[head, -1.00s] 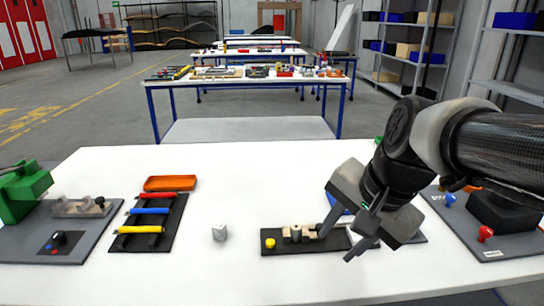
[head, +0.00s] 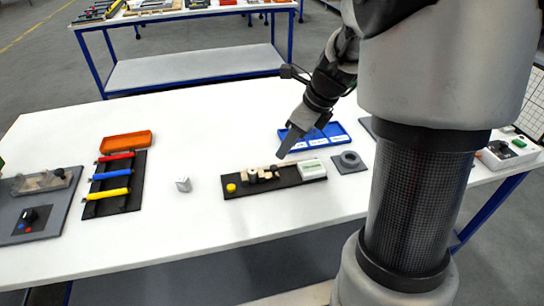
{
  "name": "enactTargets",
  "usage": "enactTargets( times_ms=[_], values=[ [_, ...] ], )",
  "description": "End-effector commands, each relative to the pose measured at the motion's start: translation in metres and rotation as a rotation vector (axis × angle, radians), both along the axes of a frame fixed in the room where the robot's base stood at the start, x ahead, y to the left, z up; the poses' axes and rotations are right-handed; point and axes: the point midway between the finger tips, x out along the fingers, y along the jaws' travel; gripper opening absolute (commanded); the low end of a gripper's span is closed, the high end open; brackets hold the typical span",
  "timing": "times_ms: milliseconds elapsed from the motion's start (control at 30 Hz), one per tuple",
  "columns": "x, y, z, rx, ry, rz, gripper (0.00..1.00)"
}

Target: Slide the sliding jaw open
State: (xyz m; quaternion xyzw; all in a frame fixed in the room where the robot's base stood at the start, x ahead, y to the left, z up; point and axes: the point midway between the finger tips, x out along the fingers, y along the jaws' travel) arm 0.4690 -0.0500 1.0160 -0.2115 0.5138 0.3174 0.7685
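A black base plate (head: 236,193) lies on the white table in the middle of the head view. On it stands a small fixture with tan jaw blocks (head: 268,173) and a dark-grey cylinder (head: 253,176) between or against them. I cannot tell which block is the sliding jaw or how wide the gap is. A yellow button (head: 231,188) is at the plate's left end, and a pale box with a greenish display (head: 312,169) is at its right end. My gripper (head: 287,150) points down just behind and above the right tan block. It is seen edge-on, and contact is unclear.
A blue tray (head: 340,131) lies behind the plate, close to my gripper. A grey block with a round hole (head: 349,162) is to its right. A small pale cube (head: 183,184) and a rack of coloured bars (head: 112,192) are to the left. The table front is clear.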

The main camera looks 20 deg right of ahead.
Motion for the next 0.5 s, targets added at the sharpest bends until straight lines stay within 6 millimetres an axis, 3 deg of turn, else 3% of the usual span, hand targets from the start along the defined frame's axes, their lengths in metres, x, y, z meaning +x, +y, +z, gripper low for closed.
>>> enactTargets(
  times_ms=[33,200,500],
  values=[
    [0.002,0.004,-0.015,0.001,0.005,0.002,0.36],
    [0.012,0.014,-0.048,-0.001,0.004,0.003,0.36],
    [0.023,0.024,-0.082,-0.001,0.001,0.003,0.36]
  ],
)
